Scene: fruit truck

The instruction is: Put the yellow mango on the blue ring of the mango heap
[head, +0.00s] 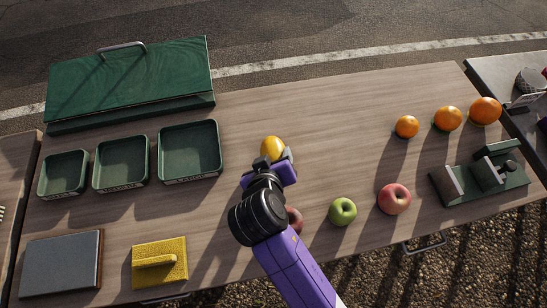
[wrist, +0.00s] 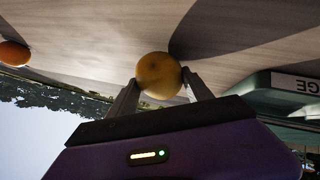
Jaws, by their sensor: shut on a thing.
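The yellow mango (head: 272,147) is near the middle of the table in the head view, at the far end of my arm. My gripper (head: 276,160) is shut on it. In the wrist view the mango (wrist: 159,74) sits between the two fingertips, touching both. I cannot tell whether it touches the tabletop or is just above it. I see no blue ring and no mango heap in either view.
Three green trays (head: 190,180) stand at left, before a green case (head: 130,85). Three oranges (head: 448,118) are at the right. Apples (head: 394,198) lie near the front edge, one partly hidden by my wrist. A green stand (head: 480,185) is at far right. Mid-table is clear.

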